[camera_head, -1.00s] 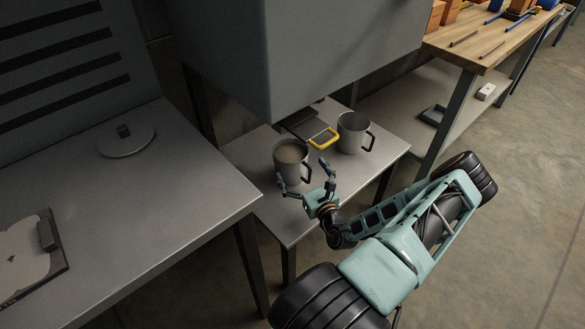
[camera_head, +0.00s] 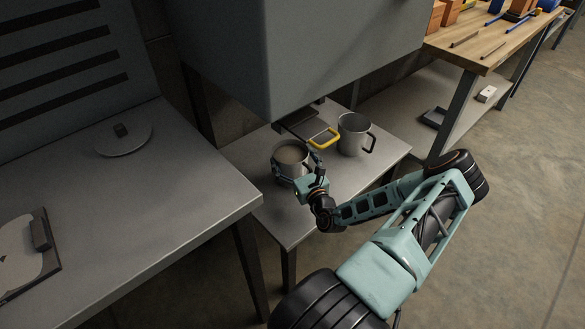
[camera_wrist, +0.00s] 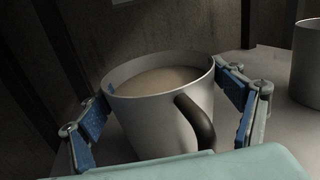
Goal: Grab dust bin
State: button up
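A grey-white, mug-shaped bin (camera_head: 291,150) with a dark handle and a pale brown fill stands upright on the low grey table. It also fills the middle of the wrist view (camera_wrist: 160,118), its handle toward my palm. My gripper (camera_head: 297,168) is open around it, one blue-padded finger on each side near the rim. In the wrist view, whether the pads touch the wall is unclear. A second similar container (camera_head: 353,134) stands to the right, apart from my gripper, and is partly visible in the wrist view (camera_wrist: 308,65).
A yellow-framed handle (camera_head: 323,139) lies between and behind the two containers. A large grey cabinet (camera_head: 300,60) hangs close above the low table (camera_head: 285,215). A higher grey table (camera_head: 130,210) stands left. The low table's front is clear.

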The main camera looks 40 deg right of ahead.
jog(key=c, duration=1.2)
jog(key=shift+r, duration=0.1)
